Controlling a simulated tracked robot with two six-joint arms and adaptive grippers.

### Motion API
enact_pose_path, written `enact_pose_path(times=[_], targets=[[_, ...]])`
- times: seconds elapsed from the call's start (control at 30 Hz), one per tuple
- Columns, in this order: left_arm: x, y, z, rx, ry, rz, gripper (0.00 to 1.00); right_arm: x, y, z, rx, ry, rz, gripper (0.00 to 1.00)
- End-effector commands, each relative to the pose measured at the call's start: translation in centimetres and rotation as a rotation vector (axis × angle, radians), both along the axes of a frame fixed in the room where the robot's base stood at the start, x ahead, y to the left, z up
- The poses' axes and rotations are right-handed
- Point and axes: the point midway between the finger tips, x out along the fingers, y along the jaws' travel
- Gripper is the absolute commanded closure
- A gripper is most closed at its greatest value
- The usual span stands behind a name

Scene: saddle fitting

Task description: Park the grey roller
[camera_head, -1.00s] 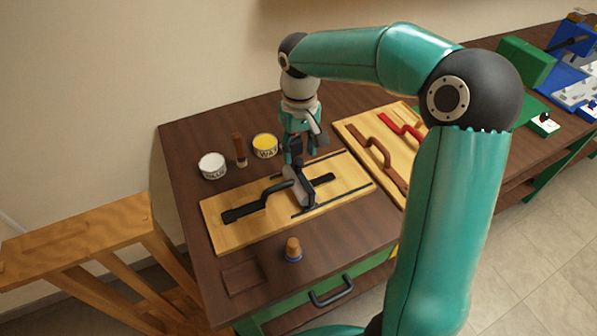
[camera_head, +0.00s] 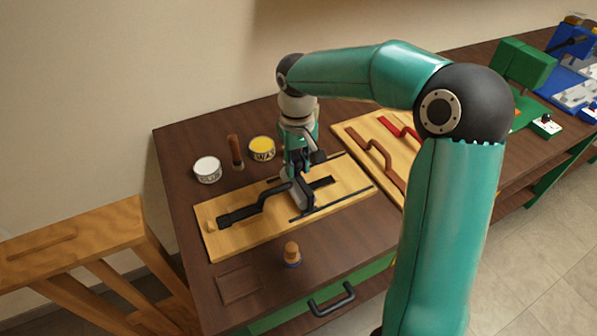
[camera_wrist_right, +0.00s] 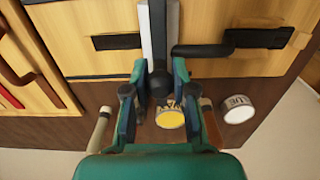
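The grey roller (camera_head: 300,194) stands over the middle of the black strap (camera_head: 240,213) on the front wooden board (camera_head: 345,202). It also shows in the right wrist view as a light grey bar with a dark middle (camera_wrist_right: 147,28). My right gripper (camera_head: 295,172) is above it. In the wrist view (camera_wrist_right: 160,76) its two fingers lie close on either side of the roller's dark handle, so it looks shut on it. Whether the roller presses on the board cannot be told. My left gripper is not in view.
Behind the board stand a glue tin (camera_head: 207,170), a brown-handled brush (camera_head: 236,152) and a yellow wax tin (camera_head: 262,149). A small wooden-topped tool (camera_head: 291,254) and a square outline (camera_head: 239,284) are in front. A second board with brown and red straps (camera_head: 375,150) lies right.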

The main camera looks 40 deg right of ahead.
Motion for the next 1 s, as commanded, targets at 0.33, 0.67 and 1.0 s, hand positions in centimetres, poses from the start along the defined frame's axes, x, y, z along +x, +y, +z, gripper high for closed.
enact_pose_path(times=[0.33, 0.67, 1.0], targets=[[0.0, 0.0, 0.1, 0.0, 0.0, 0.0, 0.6, -0.2, -0.7, 0.0, -0.001, 0.0, 0.0, 0.94], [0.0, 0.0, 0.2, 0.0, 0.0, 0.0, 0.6, -0.6, -1.9, 0.0, 0.0, 0.001, 0.001, 0.94], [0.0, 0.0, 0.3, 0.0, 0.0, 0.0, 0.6, -0.7, -2.2, 0.0, 0.0, 0.001, 0.0, 0.94]])
